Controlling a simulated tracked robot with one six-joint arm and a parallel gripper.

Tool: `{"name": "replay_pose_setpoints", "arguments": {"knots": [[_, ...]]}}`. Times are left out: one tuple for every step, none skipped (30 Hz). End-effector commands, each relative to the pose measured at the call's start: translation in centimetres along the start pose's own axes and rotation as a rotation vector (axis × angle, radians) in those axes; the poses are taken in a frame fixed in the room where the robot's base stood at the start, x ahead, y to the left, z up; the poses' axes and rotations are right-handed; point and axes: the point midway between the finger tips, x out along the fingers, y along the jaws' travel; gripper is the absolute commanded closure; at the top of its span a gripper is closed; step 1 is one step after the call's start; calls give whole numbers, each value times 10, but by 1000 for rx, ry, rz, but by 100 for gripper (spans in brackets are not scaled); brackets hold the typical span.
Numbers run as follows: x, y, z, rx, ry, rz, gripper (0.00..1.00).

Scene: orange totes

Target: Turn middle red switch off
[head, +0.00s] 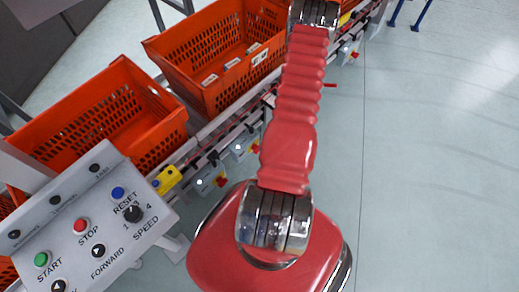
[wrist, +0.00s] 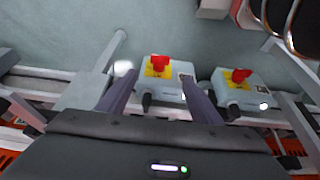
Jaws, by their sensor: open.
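In the wrist view, a red switch (wrist: 159,63) on a yellow plate sits on a grey box. My gripper (wrist: 158,78) is open and empty, with one finger to either side of this box in the picture. Whether the fingers touch the box cannot be told. A second red switch (wrist: 240,75) on a similar box is to the right, outside the fingers. In the head view, red switches show along the conveyor's side, one at the lower left (head: 221,180) and one further up (head: 254,147). My arm hides my gripper there. Which one is the middle switch is unclear.
Orange totes (head: 113,66) stand on the conveyor (head: 208,137). A grey control panel (head: 140,237) with buttons and a knob is at the lower left. A yellow device (head: 168,181) is on the conveyor edge. The floor (head: 440,170) at right is clear.

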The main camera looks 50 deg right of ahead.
Motion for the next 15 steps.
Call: {"name": "replay_pose_setpoints", "arguments": {"knots": [[0,0,0,0,0,0,41],[0,0,0,0,-1,0,41],[0,0,0,0,-1,0,41],[0,0,0,0,-1,0,41],[0,0,0,0,-1,0,41],[1,0,0,0,-1,-1,41],[2,0,0,-1,-1,-1,41],[3,-1,0,-1,-1,-1,41],[5,-1,0,-1,-2,-2,41],[6,-1,0,-1,-2,-2,41],[8,-1,0,-1,-2,-2,41],[11,-1,0,-1,-2,-2,41],[14,-1,0,-1,-2,-2,41],[17,-1,0,-1,-2,-1,41],[21,-1,0,0,-2,-2,41]]}}
